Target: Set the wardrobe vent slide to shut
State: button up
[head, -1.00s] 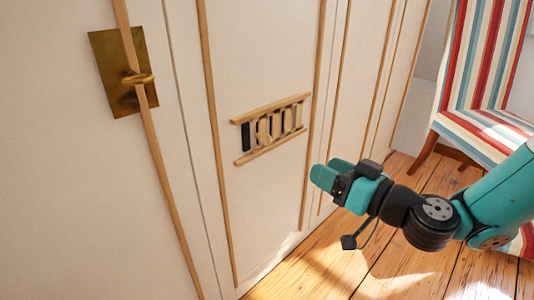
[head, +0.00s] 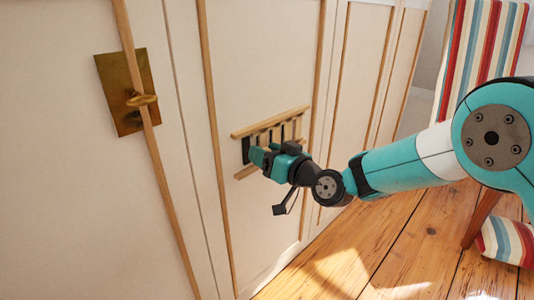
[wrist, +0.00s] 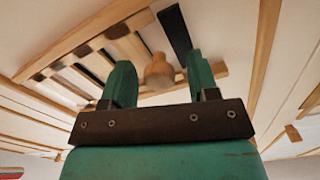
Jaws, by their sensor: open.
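The wardrobe vent slide (head: 270,122) is a slatted wooden panel between two wooden rails on the pale wardrobe front. Dark openings show between its slats, with a wider dark gap at its left end in the head view. In the wrist view the vent (wrist: 92,42) shows a round wooden knob (wrist: 158,74) on the slide. My gripper (head: 259,157) is at the vent's lower left part and covers it, hiding the knob in the head view. In the wrist view my gripper (wrist: 159,62) is open, with one teal finger on each side of the knob and gaps visible.
A brass plate with a ring-like handle (head: 128,92) is on the wardrobe to the left. Vertical wooden battens run down the front. A striped chair (head: 485,45) stands at the right. The wooden floor (head: 370,250) below is clear.

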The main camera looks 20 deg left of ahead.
aim_at(242, 154)
grip_shut()
jog(key=shift+s+a, duration=0.3)
jog(key=shift+s, duration=0.35)
jog(key=shift+s+a, duration=0.25)
jog(key=shift+s, duration=0.4)
jog(key=shift+s+a, duration=0.3)
jog(key=shift+s, duration=0.35)
grip_release()
jog(key=b+v, duration=0.3)
jog(key=v, duration=1.4)
jog(key=shift+d, duration=0.25)
